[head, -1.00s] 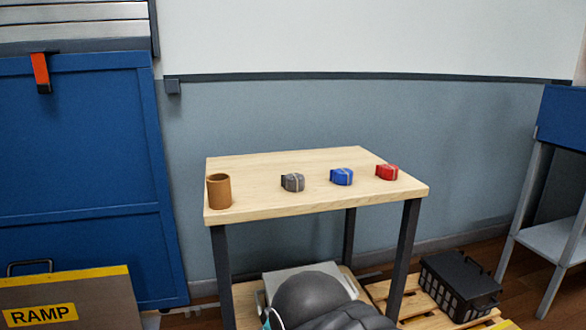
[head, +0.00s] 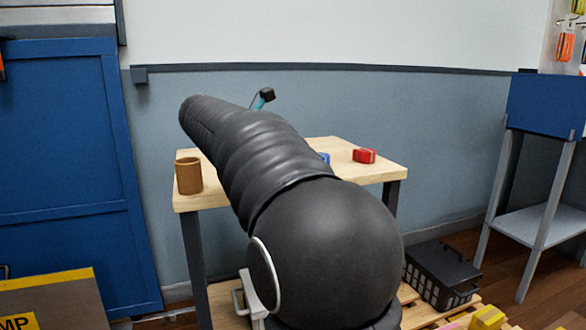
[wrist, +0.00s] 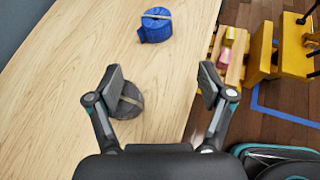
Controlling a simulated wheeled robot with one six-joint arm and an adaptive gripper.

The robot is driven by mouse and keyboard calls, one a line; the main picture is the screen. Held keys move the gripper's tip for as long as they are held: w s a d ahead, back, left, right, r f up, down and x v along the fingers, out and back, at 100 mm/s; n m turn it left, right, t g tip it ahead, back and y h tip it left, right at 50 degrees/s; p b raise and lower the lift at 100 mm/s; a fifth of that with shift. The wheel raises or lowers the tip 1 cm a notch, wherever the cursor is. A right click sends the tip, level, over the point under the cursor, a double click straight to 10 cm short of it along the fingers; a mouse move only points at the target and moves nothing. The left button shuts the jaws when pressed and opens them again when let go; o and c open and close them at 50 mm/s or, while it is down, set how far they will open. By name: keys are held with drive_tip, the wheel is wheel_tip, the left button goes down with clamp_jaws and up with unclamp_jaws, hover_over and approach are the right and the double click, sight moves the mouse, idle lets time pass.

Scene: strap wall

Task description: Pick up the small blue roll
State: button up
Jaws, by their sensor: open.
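The small blue roll (wrist: 156,27), with a pale band, sits on the wooden table (wrist: 65,120) at the top of the wrist view. In the head view only a sliver of the blue roll (head: 324,157) shows past my arm. My gripper (wrist: 162,82) is open and empty; its fingers point toward the blue roll and are apart from it. A grey roll (wrist: 128,104) lies beneath and partly behind the left finger.
A red roll (head: 364,156) sits to the right of the blue one. A brown cup (head: 189,176) stands at the table's left. A black crate (head: 443,275) is low at the right, and a blue cabinet (head: 65,150) stands at the left.

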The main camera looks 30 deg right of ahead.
drive_tip(key=shift+w+d+r+n+h, duration=0.35)
drive_tip(key=shift+w+d+n, duration=0.15)
drive_tip(key=shift+w+d, duration=0.2)
drive_tip(key=b, duration=0.2)
approach(322, 154)
drive_tip(key=x, duration=0.4)
drive_tip(key=shift+w+d+f, duration=0.15)
drive_tip(key=shift+d+f, duration=0.05)
drive_tip(key=shift+d, duration=0.05)
drive_tip(key=shift+s+b+x, duration=0.1)
drive_tip(key=shift+b+x, duration=0.15)
drive_tip(key=shift+x, duration=1.05)
drive_tip(key=shift+s+b+x, duration=0.15)
drive_tip(key=shift+b+x, duration=0.05)
drive_tip(key=shift+x, duration=1.05)
drive_tip(key=shift+f, duration=0.1)
drive_tip(key=c, duration=1.2)
